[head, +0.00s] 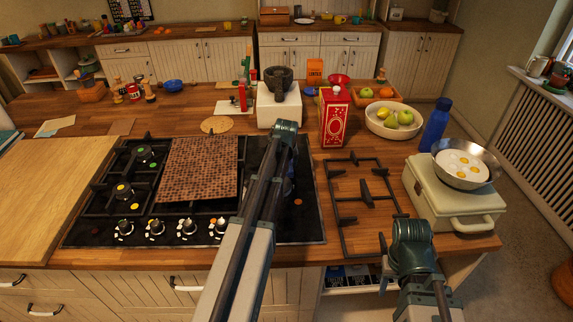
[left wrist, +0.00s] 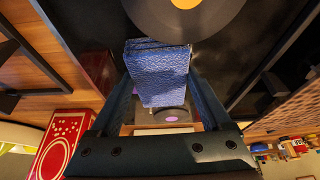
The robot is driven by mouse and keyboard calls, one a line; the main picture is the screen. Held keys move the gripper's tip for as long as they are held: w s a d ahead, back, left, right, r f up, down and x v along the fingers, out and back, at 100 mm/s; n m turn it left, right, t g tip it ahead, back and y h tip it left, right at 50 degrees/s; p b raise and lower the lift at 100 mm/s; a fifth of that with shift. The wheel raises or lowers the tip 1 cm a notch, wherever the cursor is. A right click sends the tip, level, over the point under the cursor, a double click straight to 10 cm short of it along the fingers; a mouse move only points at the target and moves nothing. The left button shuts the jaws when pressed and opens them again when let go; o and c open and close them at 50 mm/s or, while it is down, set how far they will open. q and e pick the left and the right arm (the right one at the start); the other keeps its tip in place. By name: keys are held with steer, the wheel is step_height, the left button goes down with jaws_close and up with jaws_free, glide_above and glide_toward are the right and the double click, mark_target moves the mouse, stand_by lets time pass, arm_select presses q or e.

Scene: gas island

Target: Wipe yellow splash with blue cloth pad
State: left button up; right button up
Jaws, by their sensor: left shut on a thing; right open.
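My left gripper (left wrist: 165,105) is shut on the blue cloth pad (left wrist: 158,72), which hangs between its fingers over the black cooktop. In the head view my left forearm hides this gripper and the pad. A yellow spot (head: 122,188) shows on the front left burner of the cooktop (head: 80,228), far left of my left arm. An orange spot (left wrist: 186,3) on a dark burner is close to the pad in the left wrist view. A purple spot (left wrist: 171,118) shows on the other side of the pad. My right gripper (head: 386,268) is open and low at the counter's front edge, partly hidden.
A brown mosaic board (head: 198,168) lies on the cooktop's middle. A red box (head: 334,118) stands behind the right end. A loose black grate (head: 360,195) lies right of the cooktop. A cream case (head: 455,205) carries a pan (head: 480,160) with eggs. A pale board (head: 45,195) lies left.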

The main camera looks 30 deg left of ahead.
arm_select(q)
steer(key=shift+s+a, duration=0.55)
steer(key=shift+a, duration=0.35)
steer(key=shift+s+a, duration=0.5)
steer(key=shift+a, duration=0.4)
step_height(320, 180, up, 6)
steer(key=p, duration=0.6)
steer(key=shift+w+d, duration=0.1)
step_height(320, 180, up, 3)
steer(key=p, duration=0.3)
